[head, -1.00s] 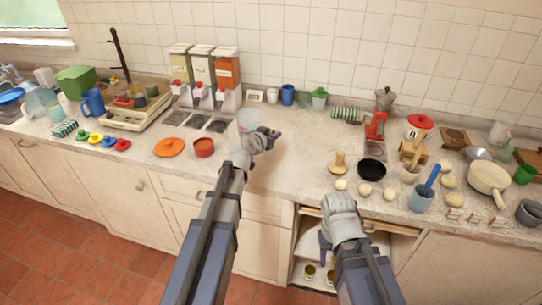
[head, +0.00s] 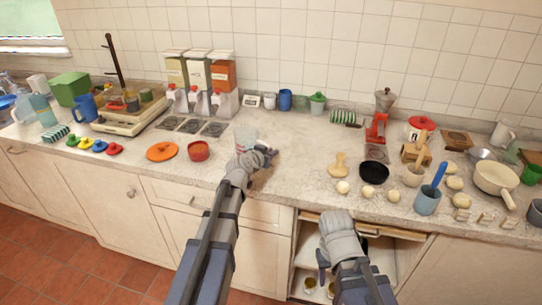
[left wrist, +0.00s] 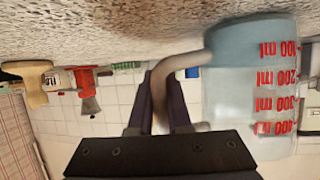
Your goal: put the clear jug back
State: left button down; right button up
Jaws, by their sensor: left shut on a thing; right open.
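The clear jug (head: 245,139) is see-through, with red ml marks that show in the left wrist view (left wrist: 238,95). It is over the counter, right of the red bowl, and appears upright. My left gripper (head: 266,156) is shut on the jug's handle (left wrist: 168,80), which passes between its fingers in the left wrist view. The jug's base is close to the counter top; I cannot tell whether it touches. My right gripper (head: 322,264) is open and empty, low in front of an open cabinet; its fingertips are hard to make out.
The red bowl (head: 198,151) and orange lid (head: 162,151) lie left of the jug. Three dispensers (head: 198,75) stand behind. A black pan (head: 374,172) and wooden piece (head: 340,165) are to the right. The counter between jug and wooden piece is clear. Open shelves (head: 308,255) lie below.

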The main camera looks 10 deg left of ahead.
pick_arm(q)
jog(key=c, duration=1.3)
grip_release()
jog(key=shift+f, duration=0.1)
jog(key=o, duration=0.4)
jog(key=shift+o, duration=0.2)
jog(key=shift+r, duration=0.3)
jog(key=p+v, duration=0.4)
jog(key=v, duration=0.8)
jog(key=shift+a, duration=0.1)
